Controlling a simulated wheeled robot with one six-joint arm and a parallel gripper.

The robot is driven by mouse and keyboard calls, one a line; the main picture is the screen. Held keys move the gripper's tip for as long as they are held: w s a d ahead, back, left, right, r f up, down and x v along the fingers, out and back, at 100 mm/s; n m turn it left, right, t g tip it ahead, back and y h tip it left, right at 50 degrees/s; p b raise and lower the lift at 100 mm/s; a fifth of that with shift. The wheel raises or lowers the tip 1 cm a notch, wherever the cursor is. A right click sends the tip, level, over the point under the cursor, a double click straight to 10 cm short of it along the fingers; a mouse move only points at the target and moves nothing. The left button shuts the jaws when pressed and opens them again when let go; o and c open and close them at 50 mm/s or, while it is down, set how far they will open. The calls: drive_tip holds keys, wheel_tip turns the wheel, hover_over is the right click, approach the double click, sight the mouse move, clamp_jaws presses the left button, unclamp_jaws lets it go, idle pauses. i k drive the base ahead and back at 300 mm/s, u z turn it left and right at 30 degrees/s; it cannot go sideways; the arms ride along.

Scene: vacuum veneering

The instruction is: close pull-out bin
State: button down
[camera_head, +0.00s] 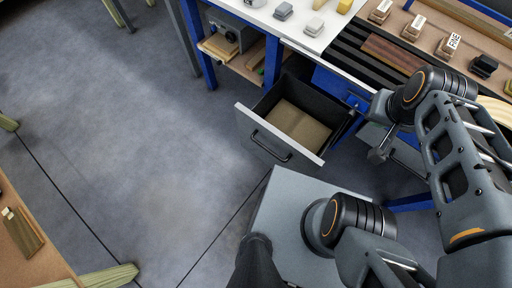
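The pull-out bin (257,127) stands open, drawn out from under the workbench toward the lower left. It has a light grey front panel, dark inner walls and a tan bottom (296,125). A dark bar handle (270,147) is on the front panel. My gripper (379,155) is to the right of the bin, near the bench's blue frame, and appears apart from the bin. It is small and partly hidden by my arm, so its finger opening is unclear.
The workbench top (313,40) carries small grey blocks and wooden pieces. A lower shelf (237,66) holds a grey device left of the bin. Blue legs (270,62) flank the bin. The grey floor (150,130) in front is clear. A wooden table (25,262) is at lower left.

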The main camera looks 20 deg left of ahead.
sight(269, 144)
drive_tip(key=u, duration=3.6)
drive_tip(key=k, duration=0.4)
drive_tip(key=u, duration=0.05)
